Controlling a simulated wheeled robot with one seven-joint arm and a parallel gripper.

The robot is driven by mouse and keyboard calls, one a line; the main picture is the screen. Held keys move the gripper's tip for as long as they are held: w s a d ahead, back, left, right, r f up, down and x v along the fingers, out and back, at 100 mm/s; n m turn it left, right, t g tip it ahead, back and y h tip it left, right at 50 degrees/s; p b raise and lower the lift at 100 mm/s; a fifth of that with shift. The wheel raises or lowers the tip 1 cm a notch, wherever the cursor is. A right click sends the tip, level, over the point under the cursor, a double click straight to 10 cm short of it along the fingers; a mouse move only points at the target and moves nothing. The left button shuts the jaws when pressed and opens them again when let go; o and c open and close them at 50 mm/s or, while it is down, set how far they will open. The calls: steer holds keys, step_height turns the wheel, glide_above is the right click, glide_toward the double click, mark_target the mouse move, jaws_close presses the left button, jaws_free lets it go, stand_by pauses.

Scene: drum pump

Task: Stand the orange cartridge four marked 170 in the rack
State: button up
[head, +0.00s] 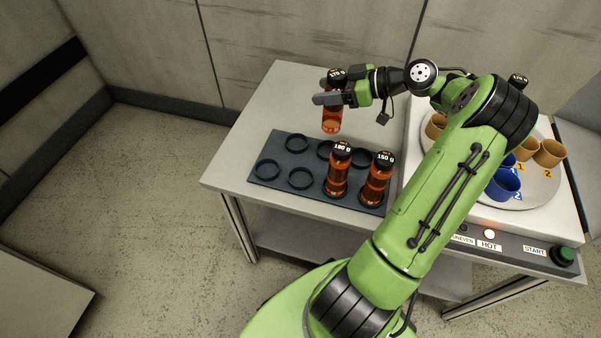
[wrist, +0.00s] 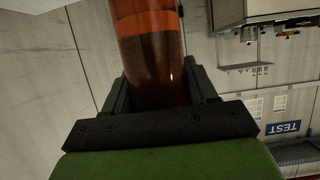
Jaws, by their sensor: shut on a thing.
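An orange cartridge (head: 331,117) with a dark cap hangs upright in my gripper (head: 322,98), above the back of the dark rack (head: 262,183). The cap label looks like 170, but it is small. In the wrist view, the cartridge (wrist: 152,55) stands between the two fingers (wrist: 155,88), which are shut on it. Its lower end is clear of the rack in the head view.
The rack has empty rings at its left, including a back left ring (head: 297,143) and a front left ring (head: 267,170). A round plate (head: 541,186) with blue and tan cups is at the right, partly behind my arm. Another dark cap (head: 519,79) shows behind my arm.

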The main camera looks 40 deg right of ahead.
mark_target(325, 122)
step_height(325, 122, down, 10)
steer(key=b, duration=0.3)
steer(key=shift+f+b, duration=0.1)
steer(key=shift+b, duration=0.2)
steer(key=o, duration=1.3)
steer(key=shift+c, duration=0.2)
steer(key=shift+s+r, duration=0.1)
steer(key=shift+r, duration=0.2)
steer(key=p+v, duration=0.4)
steer(key=v, duration=0.7)
steer(key=shift+s+d, duration=0.25)
steer(key=shift+s, duration=0.05)
